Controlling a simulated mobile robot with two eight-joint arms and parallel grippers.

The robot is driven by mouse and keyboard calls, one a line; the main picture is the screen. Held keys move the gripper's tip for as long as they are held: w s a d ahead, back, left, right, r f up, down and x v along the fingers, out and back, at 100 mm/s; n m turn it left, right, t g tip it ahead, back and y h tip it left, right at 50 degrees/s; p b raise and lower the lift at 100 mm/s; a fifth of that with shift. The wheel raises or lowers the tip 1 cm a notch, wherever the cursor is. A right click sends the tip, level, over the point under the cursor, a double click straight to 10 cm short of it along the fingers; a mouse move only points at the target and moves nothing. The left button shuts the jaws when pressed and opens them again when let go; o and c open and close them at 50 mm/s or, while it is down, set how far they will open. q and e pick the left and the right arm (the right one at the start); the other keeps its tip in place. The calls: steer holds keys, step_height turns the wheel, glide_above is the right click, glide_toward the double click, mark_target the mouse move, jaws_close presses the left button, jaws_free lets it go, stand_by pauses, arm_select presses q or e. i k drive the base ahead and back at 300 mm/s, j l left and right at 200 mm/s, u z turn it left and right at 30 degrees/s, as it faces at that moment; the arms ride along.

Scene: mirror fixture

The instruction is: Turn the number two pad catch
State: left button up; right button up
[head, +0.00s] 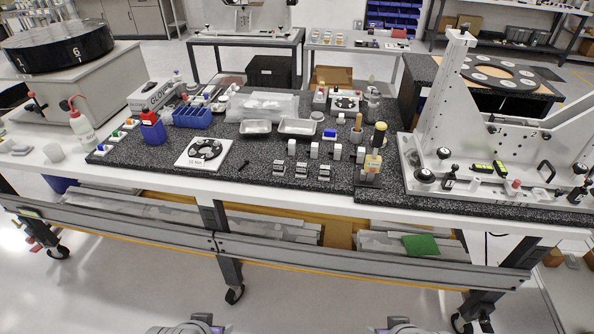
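The white mirror fixture (428,110) stands on the right end of the dark granite table top. Along its base are several small fittings: a black round knob (425,176), a black-topped post (449,178), a red-topped piece (513,188) and a black knob at the far right (578,195). Only parts of my own arms show at the bottom edge. Neither gripper can be made out.
The granite top (330,200) holds metal trays (297,127), a blue bin (192,117), a white plate with a black ring (205,152), several small blocks and bottles (372,165) left of the fixture. A steel rail (300,253) runs along the bench front. Open floor lies before it.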

mark_target(546, 136)
steer(key=l+z, duration=0.1)
steer(key=z, duration=1.2)
